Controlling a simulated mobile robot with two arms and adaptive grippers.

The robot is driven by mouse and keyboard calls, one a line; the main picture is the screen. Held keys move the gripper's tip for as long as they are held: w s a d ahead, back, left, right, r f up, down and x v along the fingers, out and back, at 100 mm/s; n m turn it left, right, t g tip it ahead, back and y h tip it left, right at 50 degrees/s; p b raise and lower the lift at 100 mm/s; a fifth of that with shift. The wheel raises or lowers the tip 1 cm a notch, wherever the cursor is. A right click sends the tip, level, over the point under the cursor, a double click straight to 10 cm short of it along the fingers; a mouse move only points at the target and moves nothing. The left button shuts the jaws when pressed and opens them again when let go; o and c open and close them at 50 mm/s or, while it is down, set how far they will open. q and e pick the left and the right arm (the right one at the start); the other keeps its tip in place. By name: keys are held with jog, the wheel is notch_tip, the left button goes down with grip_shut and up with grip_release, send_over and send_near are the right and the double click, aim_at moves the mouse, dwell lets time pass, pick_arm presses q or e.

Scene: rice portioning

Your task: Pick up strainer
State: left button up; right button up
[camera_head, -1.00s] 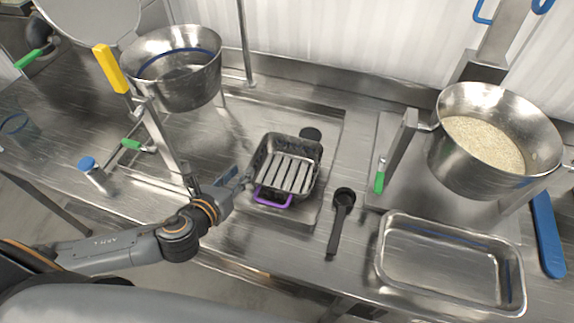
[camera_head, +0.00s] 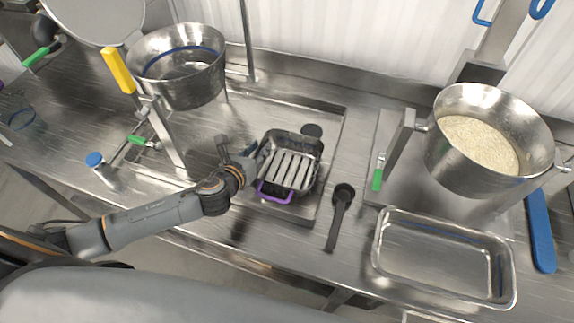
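The strainer appears to be the dark metal basket (camera_head: 289,170) with pale slats across it and a purple handle (camera_head: 274,195) on its near side. It sits on the steel counter in the middle of the view. My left gripper (camera_head: 237,148) is just left of the basket, with its fingers spread apart and nothing seen between them. One finger is close to the basket's left rim; I cannot tell if it touches. My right gripper is not in view.
A black ladle (camera_head: 341,208) lies right of the basket. An empty steel pan (camera_head: 440,290) is at the lower right. A pot of rice (camera_head: 460,175) stands behind it. An empty pot (camera_head: 195,85) on a stand is at the back left. A blue-capped shaker (camera_head: 95,160) stands at left.

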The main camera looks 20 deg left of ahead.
pick_arm(q)
jog(key=shift+c, duration=0.5)
grip_shut()
jog(key=shift+r, duration=0.15)
